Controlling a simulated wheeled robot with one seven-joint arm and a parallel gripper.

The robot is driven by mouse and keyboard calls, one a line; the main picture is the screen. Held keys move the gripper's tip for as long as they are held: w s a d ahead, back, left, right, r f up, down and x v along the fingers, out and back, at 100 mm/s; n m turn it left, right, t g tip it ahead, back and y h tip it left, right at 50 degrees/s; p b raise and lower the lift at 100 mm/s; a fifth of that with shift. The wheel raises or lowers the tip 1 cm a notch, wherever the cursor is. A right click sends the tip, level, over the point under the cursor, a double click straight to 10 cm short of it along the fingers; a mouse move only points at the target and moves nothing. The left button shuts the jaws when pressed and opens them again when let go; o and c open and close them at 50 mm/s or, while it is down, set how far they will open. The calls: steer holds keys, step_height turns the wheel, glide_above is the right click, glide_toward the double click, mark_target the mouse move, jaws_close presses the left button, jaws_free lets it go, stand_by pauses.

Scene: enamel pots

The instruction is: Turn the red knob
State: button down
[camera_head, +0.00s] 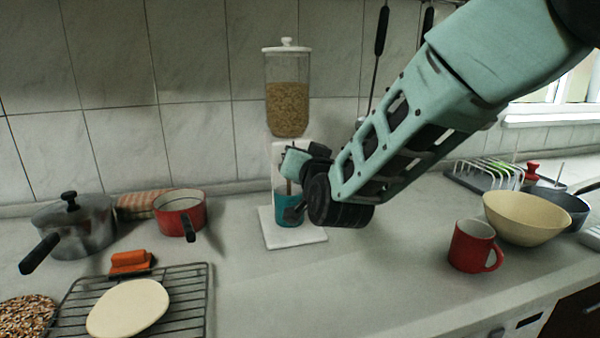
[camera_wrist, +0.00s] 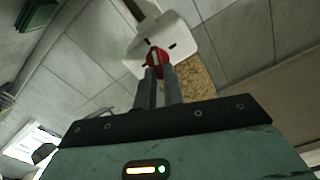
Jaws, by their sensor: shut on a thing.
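A food dispenser with a clear hopper (camera_head: 287,97) of brown grains stands against the tiled wall on a white stand (camera_head: 290,238). In the wrist view, its red knob (camera_wrist: 155,57) has a pale bar across its face and sits on the white dispenser body (camera_wrist: 176,35). My gripper (camera_wrist: 158,72) is shut on the red knob, one finger on each side. In the head view, my gripper (camera_head: 290,172) is in front of the dispenser and hides the knob. A teal cup (camera_head: 281,210) stands on the stand's base, partly hidden by my wrist.
A red mug (camera_head: 468,247), a cream bowl (camera_head: 525,217) and a dish rack (camera_head: 485,173) are at the right. A grey pot (camera_head: 75,226), a red saucepan (camera_head: 181,222) and a wire rack (camera_head: 190,290) with a pale disc are at the left. The front middle counter is clear.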

steer(key=shift+w+d+f+m+b, duration=0.1)
steer(key=shift+d+f+m+b, duration=0.1)
steer(key=shift+m+b, duration=2.25)
steer(key=shift+s+d+f+m+b, duration=0.1)
steer(key=shift+f+m+b, duration=0.1)
steer(key=shift+m+b, duration=2.25)
steer(key=shift+w+d+f+m+b, duration=0.15)
steer(key=shift+m+b, duration=1.45)
steer(key=shift+b, duration=1.7)
steer(key=c, duration=1.5)
jaws_free()
